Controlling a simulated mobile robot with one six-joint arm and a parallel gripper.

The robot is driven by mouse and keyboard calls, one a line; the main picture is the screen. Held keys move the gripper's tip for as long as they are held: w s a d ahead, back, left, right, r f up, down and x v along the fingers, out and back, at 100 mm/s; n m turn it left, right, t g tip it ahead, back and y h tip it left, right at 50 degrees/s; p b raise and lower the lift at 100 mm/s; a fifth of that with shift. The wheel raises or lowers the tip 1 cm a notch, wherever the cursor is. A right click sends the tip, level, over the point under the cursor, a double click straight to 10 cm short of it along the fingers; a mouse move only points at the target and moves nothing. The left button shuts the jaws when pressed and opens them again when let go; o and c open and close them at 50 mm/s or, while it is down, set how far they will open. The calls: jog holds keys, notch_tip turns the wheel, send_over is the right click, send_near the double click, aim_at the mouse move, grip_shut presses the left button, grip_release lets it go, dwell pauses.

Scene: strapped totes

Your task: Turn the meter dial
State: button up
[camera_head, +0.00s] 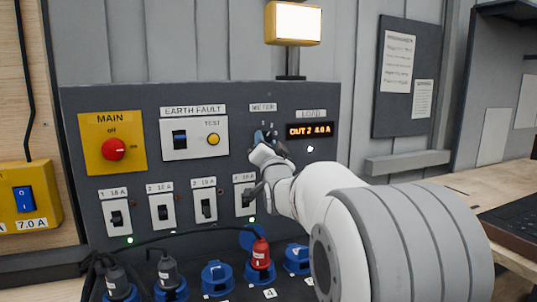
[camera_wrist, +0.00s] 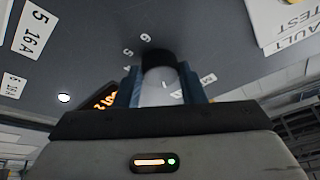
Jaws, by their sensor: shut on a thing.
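The meter dial (camera_wrist: 158,88) is a small round knob with a grey face and a pale mark, seen in the wrist view, with printed numbers beside it on the panel. My gripper (camera_wrist: 160,76) is shut on it, one blue finger on each side. In the head view my gripper (camera_head: 266,138) reaches the panel just below the METER label (camera_head: 263,107) and hides most of the dial. The orange display (camera_head: 310,130) under the LOAD label reads OUT 2 4.0 A.
The dark panel (camera_head: 85,150) also carries a red MAIN switch (camera_head: 113,149), an earth fault unit (camera_head: 194,138) and a row of breakers (camera_head: 162,212). Blue sockets (camera_head: 217,277) with plugs and cables lie below. A yellow lamp (camera_head: 293,23) stands above.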

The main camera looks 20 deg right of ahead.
jog(key=m+g+p, duration=0.2)
jog(key=m, duration=0.4)
jog(key=r+m+g+h+p, duration=0.1)
jog(key=m+g+p, duration=0.1)
jog(key=m, duration=0.4)
jog(key=r+m+g+p, duration=0.1)
jog(key=m+g+p, duration=0.1)
jog(key=m, duration=0.4)
jog(key=shift+a+m+h+p, duration=0.25)
jog(key=shift+m+h+p, duration=0.05)
jog(key=shift+m+p, duration=0.15)
jog(key=shift+m+g+p, duration=0.35)
jog(key=shift+g+p, duration=0.05)
jog(key=shift+p, duration=0.1)
jog(key=shift+f+y, duration=0.15)
jog(key=shift+y, duration=0.25)
jog(key=o, duration=1)
jog(key=shift+s, duration=0.1)
